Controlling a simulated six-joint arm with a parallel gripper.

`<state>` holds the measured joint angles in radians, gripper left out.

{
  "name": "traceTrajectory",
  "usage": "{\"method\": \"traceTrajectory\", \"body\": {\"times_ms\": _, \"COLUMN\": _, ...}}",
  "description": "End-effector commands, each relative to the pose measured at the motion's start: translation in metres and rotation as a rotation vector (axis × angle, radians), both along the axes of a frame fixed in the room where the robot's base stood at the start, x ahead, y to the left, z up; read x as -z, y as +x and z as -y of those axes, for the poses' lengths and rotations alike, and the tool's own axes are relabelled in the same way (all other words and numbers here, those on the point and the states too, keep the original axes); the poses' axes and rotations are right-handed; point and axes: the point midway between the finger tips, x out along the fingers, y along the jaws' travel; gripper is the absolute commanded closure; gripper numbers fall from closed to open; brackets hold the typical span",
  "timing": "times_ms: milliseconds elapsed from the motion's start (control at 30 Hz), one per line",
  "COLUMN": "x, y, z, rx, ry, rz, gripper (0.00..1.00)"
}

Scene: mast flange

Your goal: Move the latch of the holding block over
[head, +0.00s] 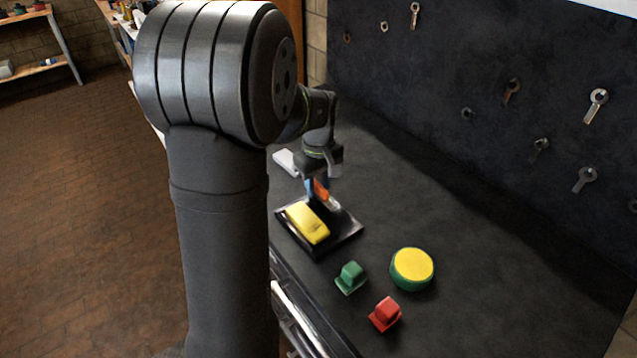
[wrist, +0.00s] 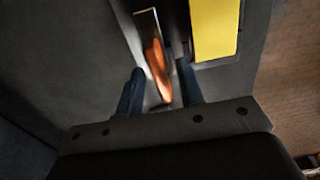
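The holding block is a dark square base (head: 345,237) with a yellow block (head: 307,222) on it. An orange latch (head: 321,190) stands at its far side, under my gripper (head: 314,187). In the wrist view, the orange latch (wrist: 158,70) lies on a metallic strip beside the yellow block (wrist: 214,28). My gripper's two blue fingers (wrist: 157,76) are apart, one on each side of the latch. Contact cannot be told.
A green block (head: 351,277), a red block (head: 385,313) and a round yellow-topped green piece (head: 412,268) stand on the dark table in front of the base. A pale grey item (head: 286,162) lies behind it. Keys (head: 597,105) hang on the dark back panel.

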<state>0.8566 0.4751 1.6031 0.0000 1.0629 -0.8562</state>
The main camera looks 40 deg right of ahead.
Motion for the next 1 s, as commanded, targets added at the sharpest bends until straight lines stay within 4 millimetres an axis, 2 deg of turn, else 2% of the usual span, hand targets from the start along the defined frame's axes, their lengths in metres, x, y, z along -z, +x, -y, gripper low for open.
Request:
{"method": "traceTrajectory", "body": {"times_ms": 33, "x": -0.0001, "y": 0.0, "z": 0.0, "rx": 0.0, "ry": 0.0, "rz": 0.0, "gripper": 0.65}}
{"method": "traceTrajectory", "body": {"times_ms": 200, "x": -0.0003, "y": 0.0, "z": 0.0, "rx": 0.0, "ry": 0.0, "rz": 0.0, "gripper": 0.99}}
{"method": "traceTrajectory", "body": {"times_ms": 667, "x": -0.0006, "y": 0.0, "z": 0.0001, "rx": 0.067, "ry": 0.0, "rz": 0.0, "gripper": 1.0}}
{"method": "traceTrajectory", "body": {"times_ms": 1000, "x": -0.0009, "y": 0.0002, "z": 0.0001, "rx": 0.325, "ry": -0.001, "rz": 0.0, "gripper": 1.0}}
